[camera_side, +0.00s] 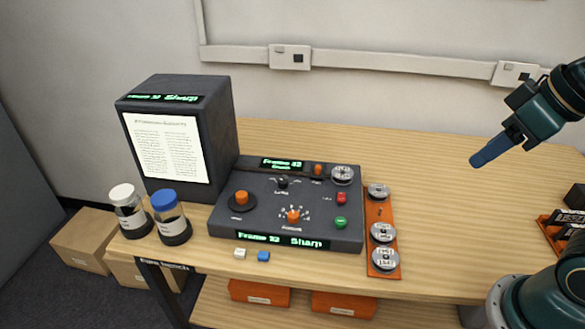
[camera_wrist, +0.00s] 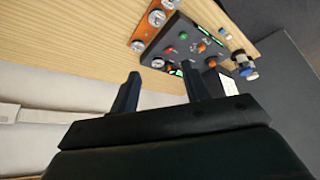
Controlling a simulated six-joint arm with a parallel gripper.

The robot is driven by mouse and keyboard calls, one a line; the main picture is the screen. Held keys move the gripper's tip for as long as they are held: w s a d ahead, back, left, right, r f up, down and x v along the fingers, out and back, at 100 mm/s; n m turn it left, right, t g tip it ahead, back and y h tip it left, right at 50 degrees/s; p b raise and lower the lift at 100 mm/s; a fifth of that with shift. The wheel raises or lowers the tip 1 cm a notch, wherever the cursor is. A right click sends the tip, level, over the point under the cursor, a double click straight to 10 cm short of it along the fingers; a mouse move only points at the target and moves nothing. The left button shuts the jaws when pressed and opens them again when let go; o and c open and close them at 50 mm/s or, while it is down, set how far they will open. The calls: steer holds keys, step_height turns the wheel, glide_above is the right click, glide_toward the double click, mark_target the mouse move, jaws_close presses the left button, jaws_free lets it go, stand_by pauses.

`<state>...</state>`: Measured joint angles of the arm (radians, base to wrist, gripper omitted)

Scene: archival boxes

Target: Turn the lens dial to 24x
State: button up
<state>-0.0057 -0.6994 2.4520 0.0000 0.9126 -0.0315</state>
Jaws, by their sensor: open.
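The dark control panel (camera_side: 262,222) sits on the bench and carries several controls. An orange knob (camera_side: 293,215) with white tick marks around it is at its front middle. A small black knob (camera_side: 282,183) is behind that, and another orange knob (camera_side: 241,198) stands on a black disc at the left. The labels are too small to tell which is the lens dial, or its setting. The panel displays read "Frame" and "Sharp". My gripper (camera_side: 474,162) is raised to the right, well apart from the panel. In the wrist view my gripper (camera_wrist: 160,72) is open and empty, with the panel (camera_wrist: 183,56) beyond.
A dark reader box (camera_side: 218,130) with a lit page stands behind the panel's left. Two capped jars, one white-capped (camera_side: 131,212) and one blue-capped (camera_side: 170,218), stand at left. An orange tray (camera_side: 381,212) with silver reels lies right of the panel. Bare bench separates it from my arm.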

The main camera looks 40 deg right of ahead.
steer(key=w+a+r+n+g, duration=0.1)
steer(key=w+r+n, duration=0.25)
steer(key=w, duration=0.65)
steer(key=n+g, duration=0.4)
steer(key=n, duration=0.6)
glide_above(283, 180)
step_height(283, 180, down, 17)
steer(key=shift+s+r, duration=0.1)
steer(key=shift+r, duration=0.1)
step_height(283, 180, down, 14)
steer(key=shift+r, duration=0.1)
